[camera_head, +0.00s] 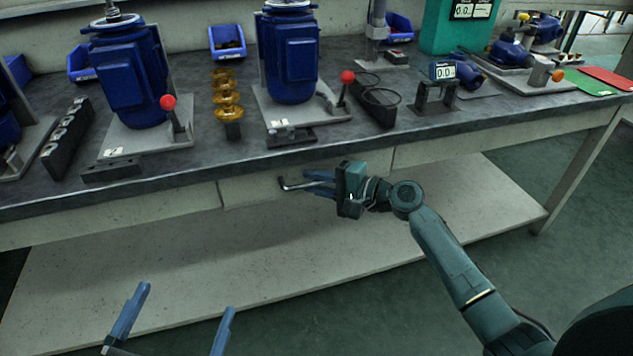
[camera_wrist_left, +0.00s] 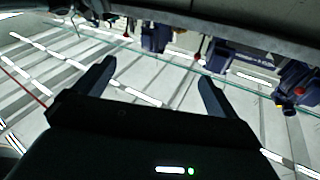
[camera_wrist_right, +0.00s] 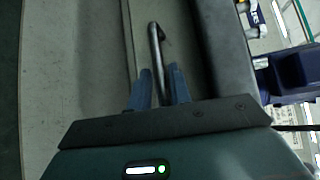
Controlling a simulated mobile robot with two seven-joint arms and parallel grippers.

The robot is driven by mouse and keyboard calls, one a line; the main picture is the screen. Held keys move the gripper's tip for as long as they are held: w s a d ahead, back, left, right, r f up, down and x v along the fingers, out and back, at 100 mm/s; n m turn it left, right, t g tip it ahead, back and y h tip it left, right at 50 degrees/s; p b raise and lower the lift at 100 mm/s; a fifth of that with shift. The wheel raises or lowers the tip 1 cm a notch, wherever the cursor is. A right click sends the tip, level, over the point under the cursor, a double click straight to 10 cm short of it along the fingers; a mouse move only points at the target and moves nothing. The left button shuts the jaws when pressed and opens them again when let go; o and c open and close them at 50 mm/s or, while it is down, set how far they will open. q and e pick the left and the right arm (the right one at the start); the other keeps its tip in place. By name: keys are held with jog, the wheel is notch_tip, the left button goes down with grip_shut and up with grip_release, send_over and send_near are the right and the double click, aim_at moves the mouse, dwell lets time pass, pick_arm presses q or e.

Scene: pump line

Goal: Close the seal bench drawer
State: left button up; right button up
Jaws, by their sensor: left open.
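The seal bench drawer (camera_head: 250,190) is a pale front panel under the edge of the dark benchtop. It looks close to flush with the panels beside it; I cannot tell whether a small gap is left. Its metal bar handle (camera_head: 291,185) also shows in the right wrist view (camera_wrist_right: 156,45). My right gripper (camera_head: 318,183) is at the handle, its blue fingers (camera_wrist_right: 160,88) close together on either side of the bar. The gripper and wrist hide part of the drawer front. My left gripper (camera_head: 180,312) is open and empty, low in front of the bench, away from the drawer.
Blue pumps (camera_head: 290,60) on plates, a row of amber rings (camera_head: 227,95), a black block (camera_head: 372,105) and blue bins (camera_head: 227,42) stand on the benchtop (camera_head: 190,165). A pale lower shelf (camera_head: 180,270) runs below. The floor (camera_head: 420,330) in front looks clear.

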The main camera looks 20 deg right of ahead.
jog(key=shift+o, duration=0.7)
jog(key=shift+w+r, duration=0.1)
jog(key=shift+r, duration=0.35)
jog(key=shift+d, duration=0.1)
jog(key=f+p+v, duration=0.1)
jog(key=p+v, duration=0.1)
jog(key=v, duration=1.1)
